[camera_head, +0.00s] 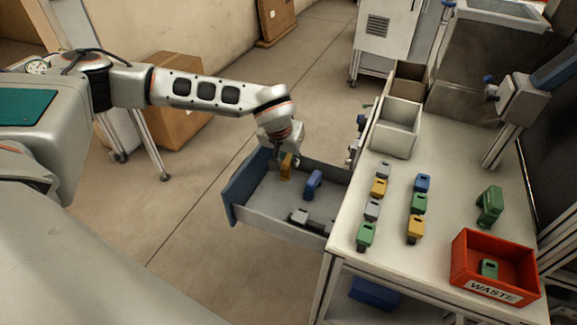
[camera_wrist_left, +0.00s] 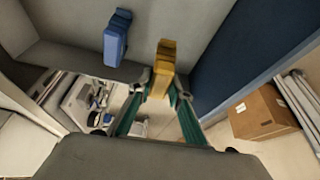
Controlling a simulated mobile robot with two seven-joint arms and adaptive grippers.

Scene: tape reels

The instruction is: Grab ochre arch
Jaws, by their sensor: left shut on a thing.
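An ochre arch (camera_head: 287,166) is inside the open drawer (camera_head: 264,220), near its blue front panel. My left gripper (camera_head: 277,163) reaches down into the drawer at the arch. In the left wrist view the ochre arch (camera_wrist_left: 163,58) sits between the fingertips of my left gripper (camera_wrist_left: 162,82), which is shut on it. I cannot tell whether the arch touches the drawer floor. Two more ochre pieces, a far one (camera_head: 379,187) and a near one (camera_head: 415,228), stand on the worktop. My right gripper is not in view.
A blue piece (camera_head: 312,184) lies beside the arch in the drawer; grey pieces (camera_head: 300,216) lie near its side wall. The worktop (camera_head: 400,275) holds several grey, green and blue pieces, an open light bin (camera_head: 396,138) and a red WASTE bin (camera_head: 490,292).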

